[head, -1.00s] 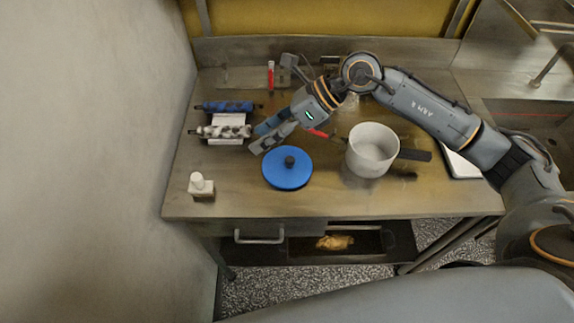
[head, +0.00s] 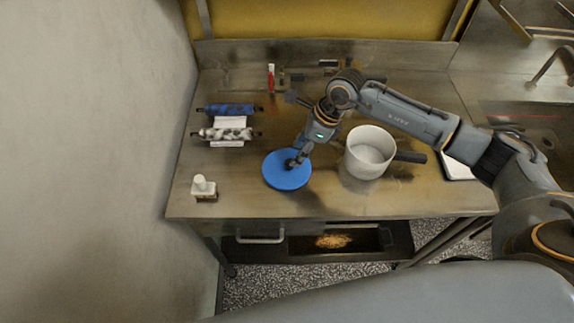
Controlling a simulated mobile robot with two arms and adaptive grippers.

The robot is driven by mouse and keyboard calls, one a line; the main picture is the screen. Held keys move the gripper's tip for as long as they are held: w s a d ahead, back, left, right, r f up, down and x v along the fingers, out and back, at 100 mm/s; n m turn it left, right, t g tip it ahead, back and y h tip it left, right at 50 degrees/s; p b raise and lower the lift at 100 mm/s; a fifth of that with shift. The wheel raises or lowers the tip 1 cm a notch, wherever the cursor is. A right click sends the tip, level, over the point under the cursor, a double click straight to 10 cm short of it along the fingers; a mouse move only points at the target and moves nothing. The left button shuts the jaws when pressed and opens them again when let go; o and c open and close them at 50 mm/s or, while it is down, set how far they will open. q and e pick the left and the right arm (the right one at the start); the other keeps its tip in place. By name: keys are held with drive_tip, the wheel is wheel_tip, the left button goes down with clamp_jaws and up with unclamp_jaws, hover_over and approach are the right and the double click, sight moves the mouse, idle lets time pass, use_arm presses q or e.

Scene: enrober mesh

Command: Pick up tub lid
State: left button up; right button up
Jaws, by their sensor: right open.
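The tub lid (head: 281,178) is a round blue disc with a dark knob in its middle. It lies on the steel table, left of the white pot. My right gripper (head: 293,162) points down over the lid, with its fingertips at the knob. The fingers are open and hide most of the knob. I cannot tell whether they touch it. My left gripper is not in view.
A white pot (head: 362,152) with a dark handle stands close to the right of my right gripper. Two rollers, one blue (head: 228,109) and one speckled (head: 224,134), lie at the left. A small white-topped bottle (head: 203,188) stands at the front left. The table front (head: 330,205) is clear.

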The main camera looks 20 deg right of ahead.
sight(287, 166)
drive_tip(key=p+x, duration=0.2)
drive_tip(key=x, duration=0.1)
drive_tip(key=shift+a+f, duration=0.2)
drive_tip(key=shift+a, duration=0.1)
drive_tip(key=shift+a+f, duration=0.1)
drive_tip(key=shift+f, duration=0.45)
clamp_jaws()
